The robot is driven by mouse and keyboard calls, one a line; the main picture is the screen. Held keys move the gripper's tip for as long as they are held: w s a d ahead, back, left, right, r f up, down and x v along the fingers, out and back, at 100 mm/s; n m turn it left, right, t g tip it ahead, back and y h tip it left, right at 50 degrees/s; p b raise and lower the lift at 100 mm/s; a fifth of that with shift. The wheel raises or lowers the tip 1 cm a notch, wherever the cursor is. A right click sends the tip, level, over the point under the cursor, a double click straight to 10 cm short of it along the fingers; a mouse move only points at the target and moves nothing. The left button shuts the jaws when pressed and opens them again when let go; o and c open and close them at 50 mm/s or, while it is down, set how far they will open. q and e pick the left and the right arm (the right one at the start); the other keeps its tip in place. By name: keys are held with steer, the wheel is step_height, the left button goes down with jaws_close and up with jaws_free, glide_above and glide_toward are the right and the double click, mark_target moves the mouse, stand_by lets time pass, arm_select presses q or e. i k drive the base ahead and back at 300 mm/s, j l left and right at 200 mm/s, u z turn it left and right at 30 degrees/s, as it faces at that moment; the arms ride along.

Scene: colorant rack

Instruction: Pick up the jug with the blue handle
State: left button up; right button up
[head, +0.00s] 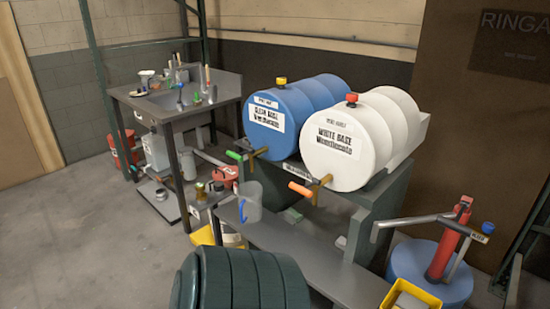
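The jug (252,197) is a small translucent grey vessel near the middle of the head view. Its blue handle (243,212) faces towards me, on the jug's lower left. The jug appears upright at the left end of the rack's low grey shelf (305,262), below the drum taps. I cannot tell exactly what its base rests on. Neither of my grippers is in view, and nothing is seen touching the jug.
A blue drum (303,103) and a white drum (380,125) lie on the rack, with a green tap (234,156) and an orange tap (301,189) jutting out. A dark green ribbed object (240,282) fills the bottom foreground. Open floor (80,240) lies left.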

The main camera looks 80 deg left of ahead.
mark_target(249, 194)
steer(key=u, duration=2.7)
steer(key=z, duration=0.9)
steer(key=i+j+z, duration=0.1)
steer(key=j+z, duration=0.85)
steer(key=k+j+z, duration=0.15)
steer(key=j+z, duration=0.35)
steer(key=k+j, duration=0.1)
steer(key=j, duration=0.3)
steer(key=k+j+z, duration=0.15)
steer(key=j, duration=0.25)
steer(key=k+j, duration=0.1)
steer(key=j, duration=0.3)
steer(key=k+j+z, duration=0.15)
steer(key=j, duration=0.25)
steer(key=k+j, duration=0.15)
steer(key=j, duration=0.25)
steer(key=k+j, duration=0.1)
steer(key=j, duration=0.25)
steer(key=k+j, duration=0.15)
steer(key=j, duration=0.15)
steer(key=k+j, duration=0.1)
steer(key=j, duration=0.25)
steer(key=z, duration=0.05)
